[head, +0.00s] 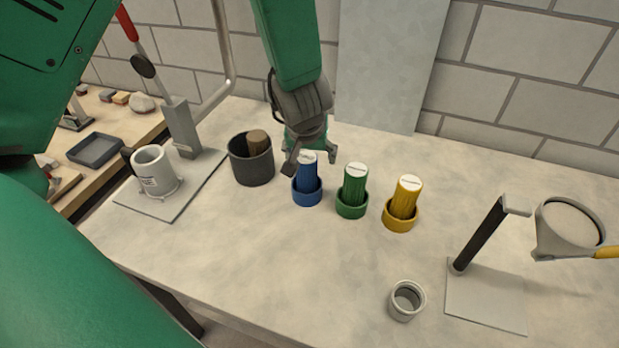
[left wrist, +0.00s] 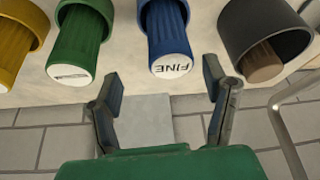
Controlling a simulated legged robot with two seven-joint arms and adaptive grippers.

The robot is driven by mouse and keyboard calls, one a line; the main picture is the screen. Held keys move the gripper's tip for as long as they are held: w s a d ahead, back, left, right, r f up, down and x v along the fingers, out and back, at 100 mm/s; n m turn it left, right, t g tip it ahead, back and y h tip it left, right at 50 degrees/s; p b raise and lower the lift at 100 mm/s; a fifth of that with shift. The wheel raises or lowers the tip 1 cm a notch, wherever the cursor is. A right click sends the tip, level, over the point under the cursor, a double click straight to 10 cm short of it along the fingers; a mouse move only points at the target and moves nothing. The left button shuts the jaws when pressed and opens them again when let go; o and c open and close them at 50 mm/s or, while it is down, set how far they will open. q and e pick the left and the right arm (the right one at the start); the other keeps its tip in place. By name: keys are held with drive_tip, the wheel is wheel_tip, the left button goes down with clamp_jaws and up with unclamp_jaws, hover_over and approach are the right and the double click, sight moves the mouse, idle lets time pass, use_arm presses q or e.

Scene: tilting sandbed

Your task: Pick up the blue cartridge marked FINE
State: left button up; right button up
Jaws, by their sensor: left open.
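The blue cartridge (head: 308,178) stands upright in a blue ring holder (head: 307,197) on the pale bench. Its white cap reads FINE in the left wrist view, where the cartridge (left wrist: 167,30) lies between and just beyond the fingers. My left gripper (head: 311,160) is open at the top of the blue cartridge, with a finger to either side; I cannot tell whether they touch it. It also shows open and empty in the left wrist view (left wrist: 163,88). My right gripper is not in view.
A green cartridge (head: 355,184) and a yellow cartridge (head: 405,197) stand in holders to the right. A dark cup (head: 250,165) with a brush-like thing is close on the left. The front bench is mostly clear.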

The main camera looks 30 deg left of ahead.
sight(307, 158)
use_arm(q)
drive_tip(key=f, duration=0.1)
drive_tip(key=w+a+f, duration=0.1)
drive_tip(key=shift+a+f, duration=0.3)
drive_tip(key=shift+f, duration=0.05)
drive_tip(key=b+x, duration=0.1)
drive_tip(key=x, duration=0.3)
drive_tip(key=shift+s+d+f, duration=0.1)
drive_tip(key=shift+w+f, duration=0.2)
drive_tip(key=shift+f, duration=0.05)
drive_tip(key=shift+s+r, duration=0.1)
drive_tip(key=shift+c, duration=0.8)
drive_tip(key=shift+a, duration=0.3)
drive_tip(key=c, duration=1.2)
